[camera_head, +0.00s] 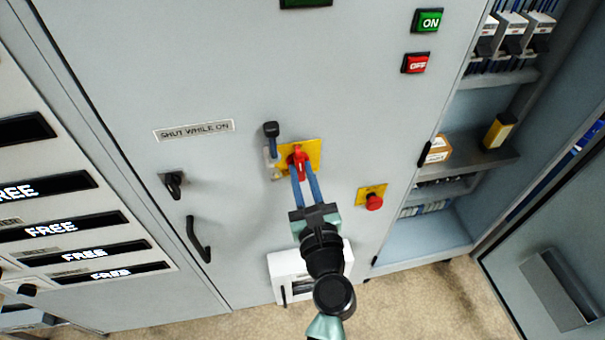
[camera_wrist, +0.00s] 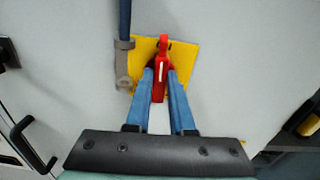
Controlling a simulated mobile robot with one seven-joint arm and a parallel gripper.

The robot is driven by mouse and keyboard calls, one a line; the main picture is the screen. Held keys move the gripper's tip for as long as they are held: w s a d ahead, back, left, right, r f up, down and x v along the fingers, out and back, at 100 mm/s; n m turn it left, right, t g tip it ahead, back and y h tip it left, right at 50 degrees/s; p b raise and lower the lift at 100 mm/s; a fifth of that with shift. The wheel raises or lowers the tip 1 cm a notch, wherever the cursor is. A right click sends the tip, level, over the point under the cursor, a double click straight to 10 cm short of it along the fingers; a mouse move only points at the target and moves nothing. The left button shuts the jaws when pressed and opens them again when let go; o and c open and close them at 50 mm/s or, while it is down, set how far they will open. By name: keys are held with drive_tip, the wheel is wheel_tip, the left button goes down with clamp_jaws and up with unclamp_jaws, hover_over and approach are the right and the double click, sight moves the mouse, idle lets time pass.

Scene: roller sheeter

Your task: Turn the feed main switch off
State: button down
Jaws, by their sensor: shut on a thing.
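The feed main switch is a red handle (camera_head: 297,157) on a yellow plate (camera_head: 314,150), on the grey cabinet door. In the wrist view the red handle (camera_wrist: 160,72) stands upright in the picture, with a white mark on its face, in front of the yellow plate (camera_wrist: 184,58). My gripper (camera_head: 303,172) has its blue fingers on both sides of the handle and is shut on it. In the wrist view the fingertips (camera_wrist: 160,80) press on the handle's lower part. A grey bracket (camera_wrist: 123,65) with a dark-blue rod sits at the plate's left edge.
A black-knobbed lever (camera_head: 271,131) stands just left of the plate. A red emergency button (camera_head: 374,202) is to the right. A black door handle (camera_head: 198,239) and a key-like latch (camera_head: 174,182) are on the left. An open compartment with shelves (camera_head: 480,150) is at right.

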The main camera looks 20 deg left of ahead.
drive_tip(key=n+b, duration=0.1)
drive_tip(key=n, duration=0.2)
drive_tip(key=shift+s+a+f+n+b, duration=0.1)
drive_tip(key=shift+f+n+b, duration=0.05)
drive_tip(key=shift+n+b, duration=0.25)
drive_tip(key=n+b, duration=0.2)
drive_tip(key=n, duration=0.2)
drive_tip(key=shift+a+n, duration=0.1)
drive_tip(key=shift+n, duration=0.2)
drive_tip(key=shift+s+f+n+b, duration=0.1)
drive_tip(key=shift+n+b, duration=1.3)
drive_tip(key=shift+n, duration=0.8)
drive_tip(key=shift+f+n+b, duration=0.1)
drive_tip(key=shift+n+b, duration=1.3)
drive_tip(key=shift+n, duration=0.8)
drive_tip(key=c, duration=0.8)
unclamp_jaws()
